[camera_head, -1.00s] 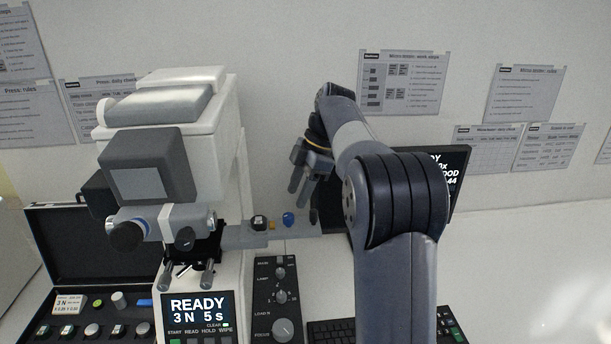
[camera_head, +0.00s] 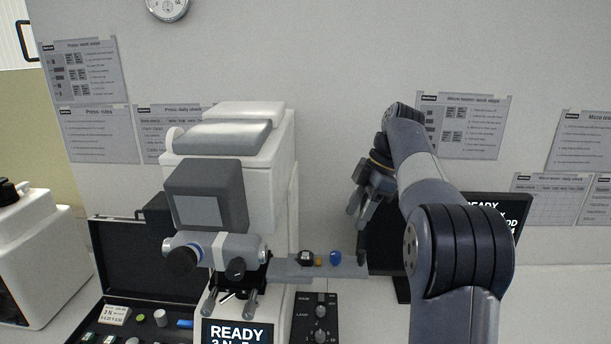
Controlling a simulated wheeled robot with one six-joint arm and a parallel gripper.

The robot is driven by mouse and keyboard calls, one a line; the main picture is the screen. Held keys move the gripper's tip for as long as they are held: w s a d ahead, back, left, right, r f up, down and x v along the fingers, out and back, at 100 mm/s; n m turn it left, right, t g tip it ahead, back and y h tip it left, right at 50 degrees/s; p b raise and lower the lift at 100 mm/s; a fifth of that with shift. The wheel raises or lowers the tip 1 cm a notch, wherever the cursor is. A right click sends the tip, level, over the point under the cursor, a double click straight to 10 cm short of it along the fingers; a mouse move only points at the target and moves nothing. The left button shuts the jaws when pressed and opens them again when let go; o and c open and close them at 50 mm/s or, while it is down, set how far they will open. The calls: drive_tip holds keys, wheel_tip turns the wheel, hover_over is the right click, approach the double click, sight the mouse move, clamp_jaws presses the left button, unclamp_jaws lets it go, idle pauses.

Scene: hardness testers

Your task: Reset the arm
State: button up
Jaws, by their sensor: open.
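My gripper (camera_head: 359,212) hangs at the end of my arm, right of the white hardness tester (camera_head: 235,165) and in front of the wall. Its fingers point down and are apart, with nothing seen between them. It is above the right end of the tester's grey side shelf (camera_head: 345,270). My arm rises at the right of the picture and bends away from the camera.
On the shelf are a dark-based piece (camera_head: 305,257), a yellow piece (camera_head: 318,261) and a blue piece (camera_head: 336,257). A monitor (camera_head: 498,213) stands behind my arm. An open black case (camera_head: 125,258) lies left of the tester. A control box (camera_head: 317,318) sits in front.

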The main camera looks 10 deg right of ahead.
sight(336, 254)
drive_tip(key=x, duration=1)
drive_tip(key=shift+f, duration=0.35)
drive_tip(key=shift+r, duration=0.1)
drive_tip(key=shift+s+a+p, duration=0.1)
drive_tip(key=shift+a+p, duration=0.05)
drive_tip(key=shift+p, duration=0.2)
drive_tip(key=shift+m+b, duration=0.45)
drive_tip(key=shift+m, duration=0.05)
drive_tip(key=m+t+b, duration=0.1)
drive_tip(key=m+t, duration=0.1)
drive_tip(key=m, duration=0.2)
drive_tip(key=shift+s, duration=0.1)
drive_tip(key=m+b, duration=0.1)
drive_tip(key=m, duration=0.1)
drive_tip(key=m+t+h+b, duration=0.1)
drive_tip(key=m, duration=0.2)
drive_tip(key=shift+s+t+h, duration=0.1)
drive_tip(key=shift+t+h, duration=0.2)
drive_tip(key=m+h, duration=0.1)
drive_tip(key=m, duration=0.2)
drive_tip(key=m+t+b, duration=0.1)
drive_tip(key=m, duration=0.1)
drive_tip(key=shift+a+m+h, duration=0.2)
drive_tip(key=shift+m+h, duration=0.2)
drive_tip(key=shift+a+m+h+b, duration=0.1)
drive_tip(key=shift+m+h+b, duration=0.95)
drive_tip(key=shift+m, duration=1.65)
drive_tip(key=shift+s, duration=0.1)
